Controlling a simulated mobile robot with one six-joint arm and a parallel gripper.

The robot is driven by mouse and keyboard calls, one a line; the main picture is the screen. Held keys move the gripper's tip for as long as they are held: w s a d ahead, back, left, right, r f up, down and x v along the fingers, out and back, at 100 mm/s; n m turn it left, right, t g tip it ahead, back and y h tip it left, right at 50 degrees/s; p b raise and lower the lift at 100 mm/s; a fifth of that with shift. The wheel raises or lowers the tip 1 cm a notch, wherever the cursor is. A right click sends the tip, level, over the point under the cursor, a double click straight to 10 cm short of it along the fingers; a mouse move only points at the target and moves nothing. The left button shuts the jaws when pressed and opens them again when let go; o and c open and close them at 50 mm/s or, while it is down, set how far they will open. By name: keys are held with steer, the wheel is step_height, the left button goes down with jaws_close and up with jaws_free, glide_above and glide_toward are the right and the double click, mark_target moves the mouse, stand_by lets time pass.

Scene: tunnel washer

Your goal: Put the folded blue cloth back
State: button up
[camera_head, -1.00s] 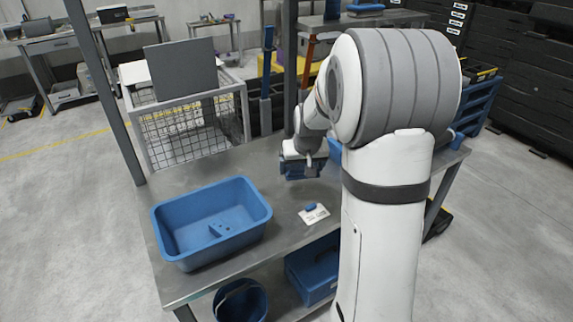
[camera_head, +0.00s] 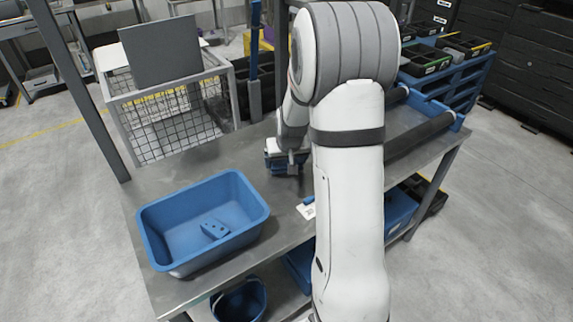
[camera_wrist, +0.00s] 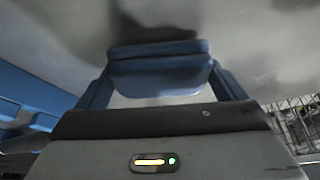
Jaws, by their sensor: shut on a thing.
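The folded blue cloth (camera_wrist: 160,70) is between the two fingers of my gripper (camera_wrist: 162,88) in the wrist view, with a finger on each side of it. My gripper is shut on it. In the head view the dark blue cloth (camera_head: 283,166) shows under my wrist, above or near the metal table (camera_head: 180,178), right of the blue tub. Part of it is hidden by my gripper and arm. I cannot tell whether it touches the table.
A blue tub (camera_head: 150,232) stands on the table's left front, with a small blue piece (camera_head: 213,230) inside. A white card (camera_head: 306,211) lies near my arm. A wire cage (camera_head: 168,122) stands behind the table. A black roller (camera_head: 420,135) lies along the right side.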

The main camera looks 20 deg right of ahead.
steer(key=shift+f, duration=0.9)
steer(key=shift+f, duration=0.15)
steer(key=o, duration=0.7)
steer(key=shift+o, duration=0.2)
steer(key=shift+r, duration=0.25)
steer(key=d+v, duration=0.1)
steer(key=v, duration=1)
steer(key=s+a+r, duration=0.2)
steer(key=s+a, duration=0.2)
steer(key=s, duration=0.3)
steer(key=s+a+r+n+g, duration=0.1)
steer(key=s+a, duration=0.3)
steer(key=s, duration=0.4)
steer(key=s+a+r+n+g, duration=0.1)
steer(key=s+a+r, duration=0.1)
steer(key=s+a, duration=0.2)
steer(key=s, duration=0.3)
steer(key=shift+s+r+y, duration=0.3)
steer(key=shift+r+y, duration=0.05)
steer(key=shift+y, duration=0.05)
